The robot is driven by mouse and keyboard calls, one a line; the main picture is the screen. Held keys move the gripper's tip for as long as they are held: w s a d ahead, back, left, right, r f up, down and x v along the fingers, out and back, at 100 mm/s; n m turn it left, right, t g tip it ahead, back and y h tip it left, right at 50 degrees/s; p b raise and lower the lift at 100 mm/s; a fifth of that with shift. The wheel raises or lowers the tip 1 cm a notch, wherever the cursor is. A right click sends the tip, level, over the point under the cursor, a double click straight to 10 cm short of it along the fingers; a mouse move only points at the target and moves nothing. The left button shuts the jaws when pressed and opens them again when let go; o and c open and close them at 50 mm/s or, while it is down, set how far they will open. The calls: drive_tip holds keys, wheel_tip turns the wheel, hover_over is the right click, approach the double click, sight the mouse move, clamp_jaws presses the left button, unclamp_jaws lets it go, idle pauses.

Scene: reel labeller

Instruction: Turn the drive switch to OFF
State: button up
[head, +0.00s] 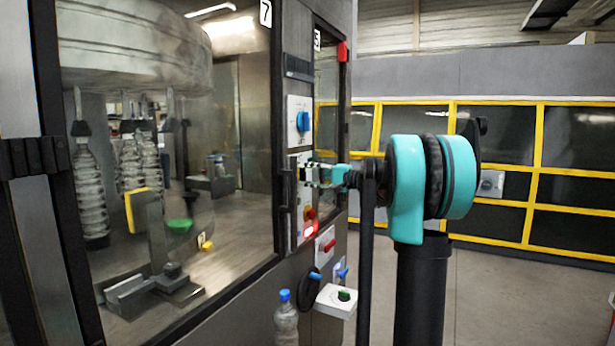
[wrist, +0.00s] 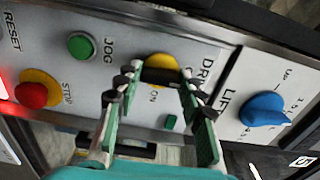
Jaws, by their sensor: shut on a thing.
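The drive switch (wrist: 160,64) has a yellow round base on the grey panel. It shows in the wrist view between the labels JOG and DRI, the latter partly covered. My gripper (wrist: 162,80) has its two green fingers on either side of the switch's dark handle and is shut on it. An ON label shows between the fingers. In the head view my gripper (head: 310,172) reaches the panel from the right and hides the switch.
The blue LIFT knob (wrist: 264,110) sits right of the gripper. The green JOG button (wrist: 81,45) and red STOP button (wrist: 32,94) sit left. In the head view, a white box (head: 336,301) and a bottle (head: 286,322) stand below the panel. Floor at right is clear.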

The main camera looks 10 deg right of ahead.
drive_tip(key=o, duration=0.9)
drive_tip(key=v, duration=1.2)
drive_tip(key=shift+f, duration=0.1)
